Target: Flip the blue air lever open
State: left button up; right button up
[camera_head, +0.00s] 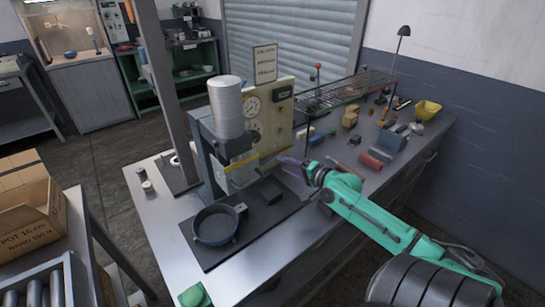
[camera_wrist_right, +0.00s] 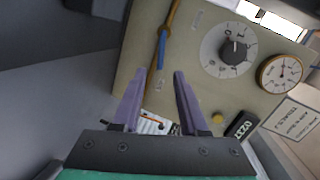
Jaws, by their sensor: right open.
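The blue air lever (camera_wrist_right: 162,48) lies roughly along a thin brass pipe (camera_wrist_right: 173,16) on the beige panel in the right wrist view. I cannot make the lever out in the head view. My right gripper (camera_wrist_right: 158,71) has its two purple fingers apart, with nothing between them. The lever shows just beyond the gap between the fingertips; I cannot tell how far off it is. In the head view the right gripper (camera_head: 291,163) is in front of the beige panel (camera_head: 283,108), above the bench. My left gripper is not in view.
The panel carries a black knob (camera_wrist_right: 234,52) and a gauge (camera_wrist_right: 281,73). A press with a grey cylinder (camera_head: 227,107) stands left of the right gripper. A round pan (camera_head: 215,242) lies on the dark mat. Red cylinders (camera_head: 371,160) lie to the right.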

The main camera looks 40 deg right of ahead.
aim_at(271, 158)
jog(key=x, duration=0.6)
jog(key=shift+w+f, duration=0.15)
jog(key=shift+w, duration=0.35)
jog(key=shift+s, duration=0.1)
grip_shut()
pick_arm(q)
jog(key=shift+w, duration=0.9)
